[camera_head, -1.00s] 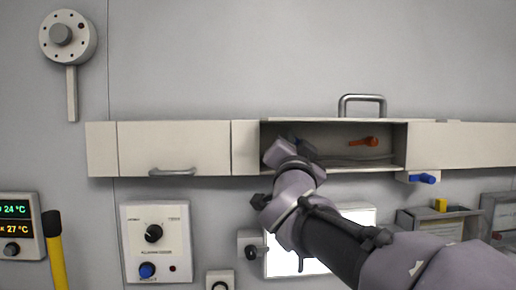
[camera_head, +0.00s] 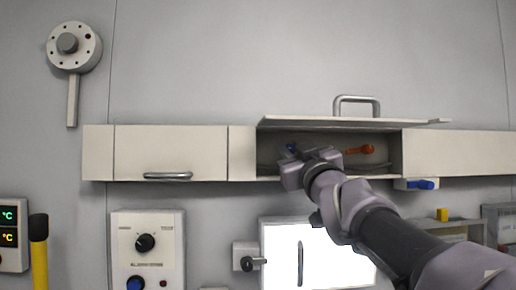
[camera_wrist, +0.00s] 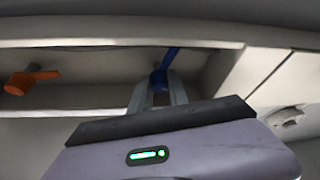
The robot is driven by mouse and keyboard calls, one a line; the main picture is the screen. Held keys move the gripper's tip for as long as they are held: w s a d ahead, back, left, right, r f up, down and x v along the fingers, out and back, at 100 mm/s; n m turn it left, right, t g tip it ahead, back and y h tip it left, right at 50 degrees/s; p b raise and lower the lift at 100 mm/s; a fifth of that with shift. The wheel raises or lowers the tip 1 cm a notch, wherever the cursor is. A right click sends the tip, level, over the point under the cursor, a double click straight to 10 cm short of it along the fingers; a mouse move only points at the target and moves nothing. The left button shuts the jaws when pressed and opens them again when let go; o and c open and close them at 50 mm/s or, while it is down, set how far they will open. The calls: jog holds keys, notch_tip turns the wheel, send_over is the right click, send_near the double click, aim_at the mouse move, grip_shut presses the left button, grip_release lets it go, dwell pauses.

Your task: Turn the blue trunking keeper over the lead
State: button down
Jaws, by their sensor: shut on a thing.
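The blue trunking keeper (camera_head: 291,148) is at the left inside the open trunking section (camera_head: 396,152), mostly hidden behind my gripper in the head view. In the wrist view the keeper (camera_wrist: 161,78) lies between the fingertips, its narrow blue arm slanting up and to the right. My gripper (camera_wrist: 159,84) is shut on the keeper. In the head view my gripper's tips are hidden by its own body. A thin dark line low at the left of the opening may be the lead (camera_head: 266,169); its run behind the gripper is hidden.
An orange keeper (camera_head: 366,149) sits to the right inside the same opening. The raised lid (camera_head: 350,122) with a metal handle (camera_head: 357,100) stands out above. A lit white panel (camera_head: 285,245) is below my arm.

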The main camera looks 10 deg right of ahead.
jog(key=n+p, duration=0.1)
jog(key=n, duration=0.1)
jog(key=n+y+p, duration=0.1)
jog(key=p, duration=0.1)
jog(key=shift+r+n+g, duration=0.2)
jog(key=shift+n+g, duration=0.2)
jog(key=shift+f+n+g+y+p, duration=0.1)
jog(key=shift+n+g+y+p, duration=0.15)
jog(key=shift+n+y+p, duration=0.45)
jog(key=shift+f+n+g+y+p, duration=0.1)
jog(key=shift+n+g+y+p, duration=0.2)
jog(key=shift+n+p, duration=0.65)
jog(key=shift+n, duration=0.55)
jog(key=c, duration=1.5)
grip_release()
jog(key=shift+o, duration=1.2)
jog(key=shift+w+d, duration=0.1)
jog(key=shift+w, duration=0.05)
